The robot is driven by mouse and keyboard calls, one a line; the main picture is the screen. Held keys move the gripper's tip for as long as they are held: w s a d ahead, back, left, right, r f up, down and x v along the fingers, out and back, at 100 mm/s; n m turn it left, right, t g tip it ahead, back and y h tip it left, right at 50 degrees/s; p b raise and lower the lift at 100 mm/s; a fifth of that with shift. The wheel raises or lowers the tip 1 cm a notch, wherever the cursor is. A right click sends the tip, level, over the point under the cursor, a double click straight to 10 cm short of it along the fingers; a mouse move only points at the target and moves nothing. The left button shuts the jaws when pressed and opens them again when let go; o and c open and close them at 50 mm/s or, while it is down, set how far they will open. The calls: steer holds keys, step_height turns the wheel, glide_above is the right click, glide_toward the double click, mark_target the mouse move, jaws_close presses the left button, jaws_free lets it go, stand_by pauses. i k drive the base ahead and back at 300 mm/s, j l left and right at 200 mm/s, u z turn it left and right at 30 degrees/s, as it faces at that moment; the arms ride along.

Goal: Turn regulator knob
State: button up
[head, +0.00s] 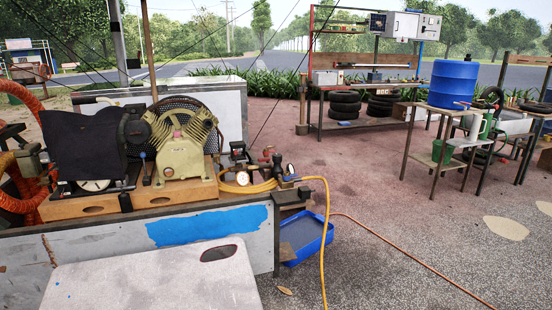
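The compressor (186,140), with a beige finned pump and a dark flywheel behind it, sits on a wooden base on the cart (90,245). Just right of it is a small cluster of regulator fittings (266,170). The cluster has a round gauge (242,178), a second gauge (290,168) and a small red part (268,151) on top. A dark fitting (238,148) stands at its left. The parts are too small to tell which one is the regulator knob. My gripper is not in view.
A yellow hose (323,230) loops from the fittings down to the ground. A blue bin (305,238) stands below the cart's right end. Orange corrugated hose (22,95) is at far left. A pale board (150,283) fills the lower left. Open pavement (400,250) lies to the right.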

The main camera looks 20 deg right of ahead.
mark_target(277, 158)
steer(key=i+l, duration=0.3)
steer(key=l, duration=0.15)
steer(key=i+l, duration=0.3)
steer(key=l, duration=0.15)
steer(key=i+l, duration=0.3)
steer(key=l, duration=0.15)
steer(key=i+l, duration=0.65)
steer(key=l, duration=0.2)
steer(key=i+l, duration=0.3)
steer(key=l, duration=0.15)
steer(key=i+l, duration=0.15)
steer(key=i, duration=0.4)
steer(key=j+u, duration=0.05)
